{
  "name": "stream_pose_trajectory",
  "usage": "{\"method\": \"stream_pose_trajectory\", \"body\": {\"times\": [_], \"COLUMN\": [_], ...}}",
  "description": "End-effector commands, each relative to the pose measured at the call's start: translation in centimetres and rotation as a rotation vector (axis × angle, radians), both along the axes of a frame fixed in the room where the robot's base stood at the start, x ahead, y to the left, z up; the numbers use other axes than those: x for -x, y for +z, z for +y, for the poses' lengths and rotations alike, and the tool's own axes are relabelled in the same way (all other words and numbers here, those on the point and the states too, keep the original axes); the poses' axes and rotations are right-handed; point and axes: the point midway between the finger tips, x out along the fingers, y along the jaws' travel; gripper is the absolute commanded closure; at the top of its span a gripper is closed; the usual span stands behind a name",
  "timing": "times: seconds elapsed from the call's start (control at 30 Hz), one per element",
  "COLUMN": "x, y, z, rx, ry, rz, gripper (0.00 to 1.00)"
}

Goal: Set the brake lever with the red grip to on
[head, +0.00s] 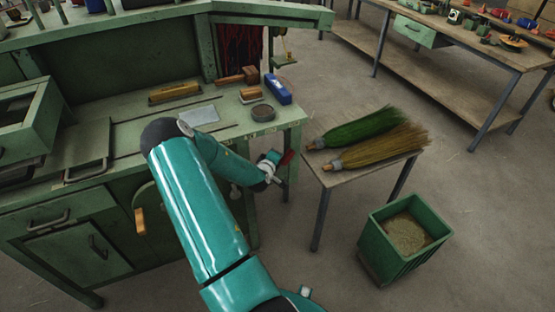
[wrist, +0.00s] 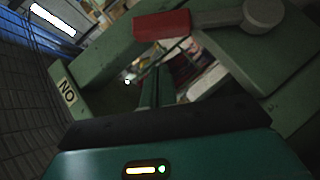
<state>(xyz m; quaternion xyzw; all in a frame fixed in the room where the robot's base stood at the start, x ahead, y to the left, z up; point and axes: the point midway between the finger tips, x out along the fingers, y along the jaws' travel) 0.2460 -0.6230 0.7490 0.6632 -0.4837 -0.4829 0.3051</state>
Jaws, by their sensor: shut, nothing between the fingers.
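The brake lever shows in the wrist view as a red grip (wrist: 162,25) on a grey arm that runs right to a round pivot (wrist: 264,14). A pale label (wrist: 68,91) on the green frame shows at the left, its letters reading "NO" as seen, which fits "ON" upside down. In the head view the red grip (head: 286,158) is at the right end of the green bench, just beside my gripper (head: 272,172). My gripper is shut and empty. Whether it touches the lever cannot be told.
The green workbench (head: 125,131) holds brushes, a dark round tin (head: 263,113) and a blue box (head: 278,89). A small table (head: 375,169) with two brooms stands right of the bench end. A green bin (head: 375,246) is on the floor. Open floor lies farther right.

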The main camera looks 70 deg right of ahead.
Motion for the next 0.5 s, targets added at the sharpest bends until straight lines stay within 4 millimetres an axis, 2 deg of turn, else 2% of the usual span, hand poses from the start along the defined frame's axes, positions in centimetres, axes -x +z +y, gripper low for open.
{"method": "stream_pose_trajectory", "body": {"times": [0.5], "x": [0.8], "y": [3.8], "z": [7.8], "rx": [0.000], "ry": [0.002], "rz": [-0.001], "gripper": [1.00]}}
